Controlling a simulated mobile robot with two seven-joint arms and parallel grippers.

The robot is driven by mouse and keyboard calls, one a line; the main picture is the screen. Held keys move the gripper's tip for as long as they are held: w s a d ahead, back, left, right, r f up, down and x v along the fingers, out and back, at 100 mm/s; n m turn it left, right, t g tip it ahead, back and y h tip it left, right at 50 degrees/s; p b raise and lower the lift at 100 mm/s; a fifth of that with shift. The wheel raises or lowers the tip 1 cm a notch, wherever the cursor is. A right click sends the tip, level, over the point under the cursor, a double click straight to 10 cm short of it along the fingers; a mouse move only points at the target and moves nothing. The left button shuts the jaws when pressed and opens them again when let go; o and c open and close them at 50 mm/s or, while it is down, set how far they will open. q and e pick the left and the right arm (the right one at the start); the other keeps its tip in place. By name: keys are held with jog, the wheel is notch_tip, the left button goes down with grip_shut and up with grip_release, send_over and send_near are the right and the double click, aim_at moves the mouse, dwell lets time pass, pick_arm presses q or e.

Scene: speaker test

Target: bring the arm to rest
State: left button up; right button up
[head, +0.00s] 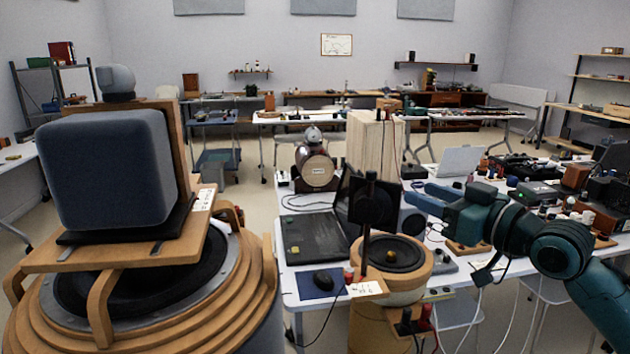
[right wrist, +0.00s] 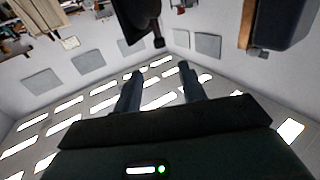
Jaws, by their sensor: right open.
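My right gripper (head: 412,197) is teal and comes in from the right in the head view, above the crowded table. Its fingers point left, toward the small dark panel on a stand (head: 374,203), with a gap seen between them and the panel. In the right wrist view its two fingers (right wrist: 160,76) are spread apart with nothing between them. Ceiling lights show behind them. My left gripper is in neither view.
A large dark grey speaker (head: 105,170) stands on a round wooden stand (head: 262,290) at left. Open floor lies behind, left of the table.

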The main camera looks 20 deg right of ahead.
jog(key=s+a+f+m+g+h, duration=0.1)
jog(key=a+f+g, duration=0.1)
jog(key=f, duration=1.2)
jog(key=s+a+f+m+g+h, duration=0.1)
jog(key=s+a+f+g, duration=0.15)
jog(key=f, duration=1.05)
jog(key=s+a+f+n+g, duration=0.1)
jog(key=s+a+f, duration=0.4)
jog(key=a+f, duration=0.2)
jog(key=s+a+f+n+g, duration=0.1)
jog(key=s+a+f, duration=0.5)
jog(key=a, duration=0.6)
notch_tip(320, 180, down, 2)
jog(key=shift+a+f+y, duration=0.2)
jog(key=shift+a+y, duration=0.1)
jog(key=shift+y, duration=0.1)
jog(key=shift+s, duration=0.1)
